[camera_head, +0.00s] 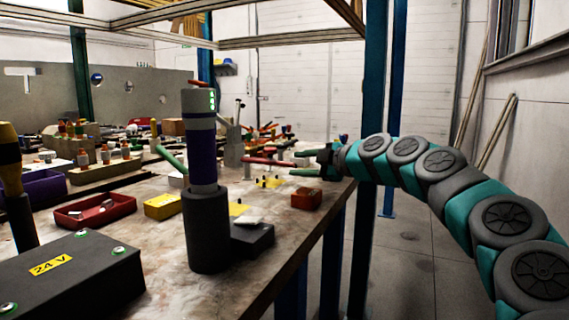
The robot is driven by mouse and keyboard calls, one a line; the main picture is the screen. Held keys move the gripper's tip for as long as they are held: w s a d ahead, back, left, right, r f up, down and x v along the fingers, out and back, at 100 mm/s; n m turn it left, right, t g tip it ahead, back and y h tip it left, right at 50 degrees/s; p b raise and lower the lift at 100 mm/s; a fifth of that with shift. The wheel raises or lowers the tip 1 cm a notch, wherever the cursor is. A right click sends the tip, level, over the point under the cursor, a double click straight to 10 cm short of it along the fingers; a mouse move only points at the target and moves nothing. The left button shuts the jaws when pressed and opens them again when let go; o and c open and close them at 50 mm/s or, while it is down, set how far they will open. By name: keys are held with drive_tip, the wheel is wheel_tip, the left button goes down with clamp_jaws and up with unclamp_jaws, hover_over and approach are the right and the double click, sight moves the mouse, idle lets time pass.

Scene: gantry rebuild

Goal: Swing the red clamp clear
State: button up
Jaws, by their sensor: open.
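The red clamp (268,162) shows as a red handle lying roughly level, reaching right from a grey upright clamp body (234,148) on the workbench. My gripper (299,163) comes in from the right with its jaws open and pointing left. The right end of the red handle appears level with the gap between the jaws. I cannot tell whether it is between them or at another depth. A green handle (172,159) slants at the left of a purple and grey cylinder (202,155), which hides part of the clamp area.
The cylinder stands in the foreground. A red-brown box (306,198) sits near the bench's right edge, below my gripper. A yellow block (163,206), a red tray (68,218) and a black 24 V box (70,280) stand left. Blue posts (375,90) rise behind my arm.

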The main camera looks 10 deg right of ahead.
sight(293, 164)
drive_tip(key=shift+p+x, duration=0.3)
drive_tip(key=shift+x, duration=2.05)
clamp_jaws()
